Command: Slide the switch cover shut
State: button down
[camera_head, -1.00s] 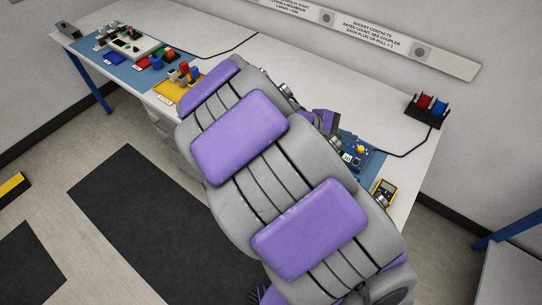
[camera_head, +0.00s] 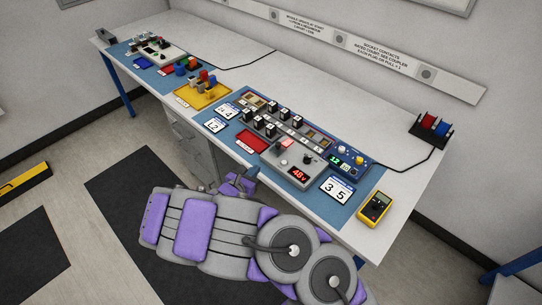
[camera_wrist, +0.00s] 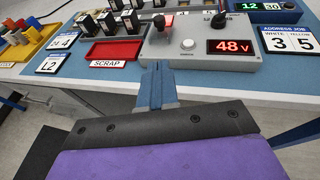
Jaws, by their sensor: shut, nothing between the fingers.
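A grey control box (camera_head: 291,172) with a red 48 V display stands on the blue mat at the bench's front. It also shows in the wrist view (camera_wrist: 162,50). At its back left is a red part (camera_head: 287,143), seen as a small red piece by a lever in the wrist view (camera_wrist: 168,20). I cannot tell whether this is the switch cover or how far it is slid. My gripper (camera_head: 240,180) is shut and empty, before the bench's front edge. In the wrist view its closed fingers (camera_wrist: 156,82) point toward the box, apart from it.
A red scrap tray (camera_head: 252,141) lies left of the box, and several black modules (camera_head: 270,121) stand behind. A white 3 5 card (camera_head: 337,190) lies right of the box. A yellow meter (camera_head: 374,207) is near the right end. A yellow tray (camera_head: 190,99) is further left.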

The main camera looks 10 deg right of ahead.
jog(key=b, duration=0.4)
send_near(276, 147)
jog(key=x, duration=0.5)
jog(key=shift+d+f, duration=0.15)
jog(key=shift+f, duration=0.2)
jog(key=shift+w+d+r, duration=0.1)
jog(key=shift+w+d, duration=0.3)
jog(key=shift+w, duration=0.1)
jog(key=shift+a, duration=0.1)
